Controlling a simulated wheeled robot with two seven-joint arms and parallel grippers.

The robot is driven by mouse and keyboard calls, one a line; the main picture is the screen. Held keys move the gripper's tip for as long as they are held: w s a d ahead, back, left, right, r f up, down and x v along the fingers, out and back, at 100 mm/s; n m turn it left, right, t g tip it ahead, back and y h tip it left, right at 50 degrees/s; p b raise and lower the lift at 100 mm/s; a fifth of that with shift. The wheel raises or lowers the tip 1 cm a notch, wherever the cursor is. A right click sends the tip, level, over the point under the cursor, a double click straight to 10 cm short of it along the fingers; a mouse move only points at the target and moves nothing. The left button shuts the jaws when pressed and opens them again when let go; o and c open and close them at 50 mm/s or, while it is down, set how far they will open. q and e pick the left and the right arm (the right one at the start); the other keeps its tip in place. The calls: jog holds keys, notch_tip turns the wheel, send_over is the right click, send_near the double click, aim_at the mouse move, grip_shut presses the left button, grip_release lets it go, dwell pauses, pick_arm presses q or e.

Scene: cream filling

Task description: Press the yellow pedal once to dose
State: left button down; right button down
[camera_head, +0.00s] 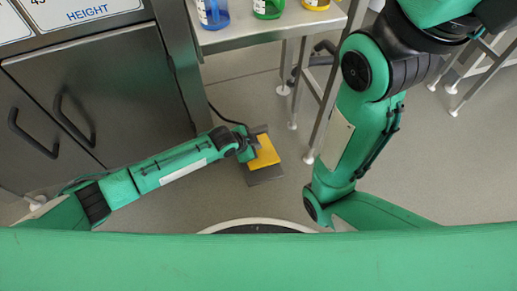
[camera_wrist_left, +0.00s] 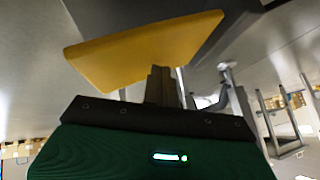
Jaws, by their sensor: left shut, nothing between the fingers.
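The yellow pedal (camera_head: 266,154) sits on a dark grey base plate (camera_head: 265,176) on the floor, with a black cable running toward the cabinet. My left gripper (camera_head: 259,131) is at the far end of the pedal, its fingers shut and empty. In the left wrist view the yellow pedal (camera_wrist_left: 145,48) spans the upper middle, and the shut fingers of my left gripper (camera_wrist_left: 161,80) overlap it in the picture. I cannot tell whether they touch the pedal. My right arm shows, but its gripper is out of view.
A steel cabinet (camera_head: 120,85) with black handles stands on the left. A steel table (camera_head: 270,31) with blue, green and yellow-based bottles is at the top, its legs near the pedal. The floor (camera_head: 240,90) around the pedal is mostly clear.

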pick_arm(q)
jog(key=shift+s+f, duration=0.15)
jog(key=shift+f, duration=0.4)
jog(key=shift+s+f, duration=0.15)
jog(key=shift+f, duration=0.35)
dwell(0.4)
jog(key=shift+s+f, duration=0.2)
jog(key=shift+f, duration=0.25)
dwell(0.5)
jog(key=shift+w+r+p, duration=0.2)
jog(key=shift+r+p, duration=0.6)
jog(key=shift+w+r+p, duration=0.15)
jog(key=shift+r+p, duration=0.6)
jog(key=shift+r, duration=0.05)
jog(key=shift+w+r+p, duration=0.1)
jog(key=shift+r+p, duration=0.25)
jog(key=shift+w+r, duration=0.1)
jog(key=r+p, duration=0.2)
jog(key=w+r+p, duration=0.1)
jog(key=r+p, duration=0.1)
jog(key=r, duration=0.1)
jog(key=shift+a, duration=0.2)
jog(key=shift+f, duration=0.1)
